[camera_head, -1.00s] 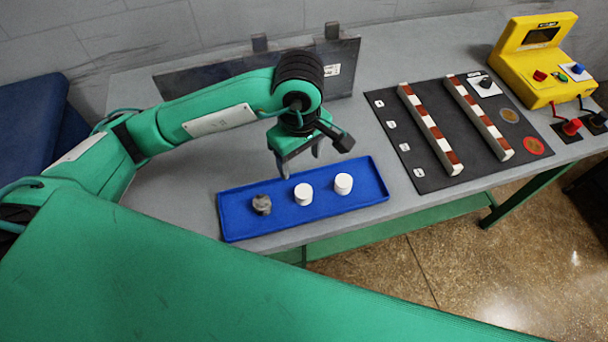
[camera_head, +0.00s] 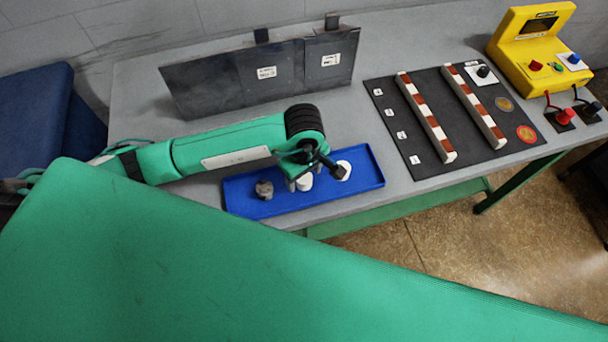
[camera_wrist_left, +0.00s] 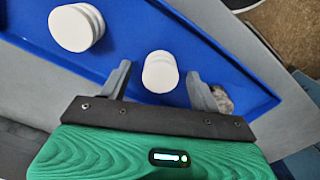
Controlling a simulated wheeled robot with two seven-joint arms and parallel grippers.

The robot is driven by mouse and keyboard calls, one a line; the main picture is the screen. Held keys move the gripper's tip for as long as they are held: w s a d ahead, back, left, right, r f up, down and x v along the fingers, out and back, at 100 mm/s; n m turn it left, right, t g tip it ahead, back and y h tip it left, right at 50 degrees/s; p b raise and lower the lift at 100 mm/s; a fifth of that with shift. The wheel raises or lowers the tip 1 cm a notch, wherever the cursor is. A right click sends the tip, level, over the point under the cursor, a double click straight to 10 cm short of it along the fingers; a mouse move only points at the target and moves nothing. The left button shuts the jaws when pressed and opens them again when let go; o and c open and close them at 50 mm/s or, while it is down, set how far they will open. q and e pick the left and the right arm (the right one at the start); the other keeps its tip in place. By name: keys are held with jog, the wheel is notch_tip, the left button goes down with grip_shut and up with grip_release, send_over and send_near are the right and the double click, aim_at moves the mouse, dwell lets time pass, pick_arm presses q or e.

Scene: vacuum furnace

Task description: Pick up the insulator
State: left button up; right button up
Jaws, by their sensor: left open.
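Two white cylinders, which look like insulators, and a dark grey one (camera_head: 264,190) stand in a row on a blue tray (camera_head: 240,208). My left gripper (camera_head: 308,178) is open over the middle white cylinder (camera_head: 305,183) and partly covers it. In the left wrist view that cylinder (camera_wrist_left: 160,73) sits between the two spread fingers, with a gap on each side. The other white cylinder (camera_head: 343,170) is to its right in the head view; it shows at upper left in the wrist view (camera_wrist_left: 76,28). The grey one is partly hidden behind a finger in the wrist view (camera_wrist_left: 222,99).
A dark upright panel (camera_head: 262,72) with labels stands at the back of the grey table. A black mat (camera_head: 412,115) with two red-and-white striped bars (camera_head: 427,118) lies to the right. A yellow control box (camera_head: 530,50) stands beyond it.

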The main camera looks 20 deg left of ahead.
pick_arm(q)
jog(key=shift+f, duration=0.65)
jog(key=c, duration=1.1)
jog(key=shift+r, duration=0.1)
